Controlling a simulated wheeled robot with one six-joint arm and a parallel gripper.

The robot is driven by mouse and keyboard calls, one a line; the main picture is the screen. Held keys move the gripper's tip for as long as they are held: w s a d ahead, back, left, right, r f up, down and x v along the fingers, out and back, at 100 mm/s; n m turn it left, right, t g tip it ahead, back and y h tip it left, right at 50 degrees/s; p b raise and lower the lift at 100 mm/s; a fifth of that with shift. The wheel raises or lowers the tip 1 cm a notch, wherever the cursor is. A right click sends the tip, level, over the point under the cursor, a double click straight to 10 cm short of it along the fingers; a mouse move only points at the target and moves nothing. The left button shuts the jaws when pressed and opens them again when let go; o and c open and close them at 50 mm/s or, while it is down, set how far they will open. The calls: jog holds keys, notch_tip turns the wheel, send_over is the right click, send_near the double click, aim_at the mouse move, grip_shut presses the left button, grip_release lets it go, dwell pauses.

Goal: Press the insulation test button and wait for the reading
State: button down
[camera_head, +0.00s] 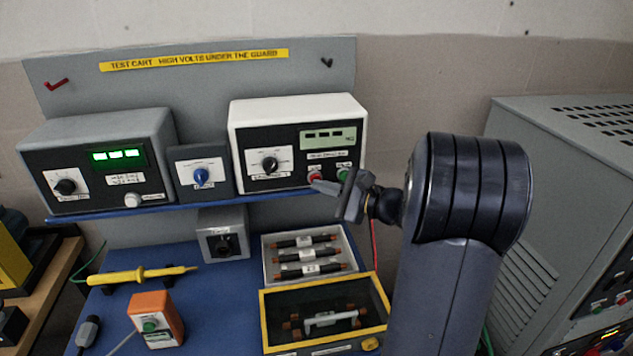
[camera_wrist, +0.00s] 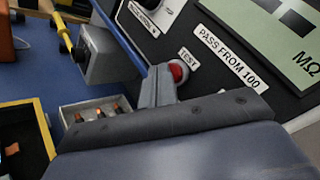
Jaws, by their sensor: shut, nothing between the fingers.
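The insulation tester is a white-cased box (camera_head: 297,107) with a black front on the blue cart's shelf. Its pale green display (camera_head: 328,135) shows dark dashes and no digits; part of the display also shows in the wrist view (camera_wrist: 262,38), marked MΩ. A red button (camera_head: 314,176) sits low on its front; in the wrist view the red button (camera_wrist: 179,72) is beside the label TEST.
A grey meter (camera_head: 95,143) with a lit green display and a small blue-knob box (camera_head: 201,172) stand left on the shelf. Below are a fuse tray (camera_head: 268,262), a yellow-rimmed box (camera_head: 266,325), a yellow probe (camera_head: 135,275) and an orange device (camera_head: 155,318). A grey cabinet (camera_head: 575,150) stands right.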

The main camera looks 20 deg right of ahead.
jog(key=shift+s+a+b, duration=0.15)
jog(key=shift+s+b, duration=0.2)
jog(key=shift+s, duration=0.5)
jog(key=s, duration=0.3)
jog(key=s+a+b, duration=0.1)
jog(key=s, duration=0.1)
jog(key=shift+s+a, duration=0.1)
jog(key=shift+s, duration=0.3)
jog(key=shift+w, duration=0.1)
dwell(0.4)
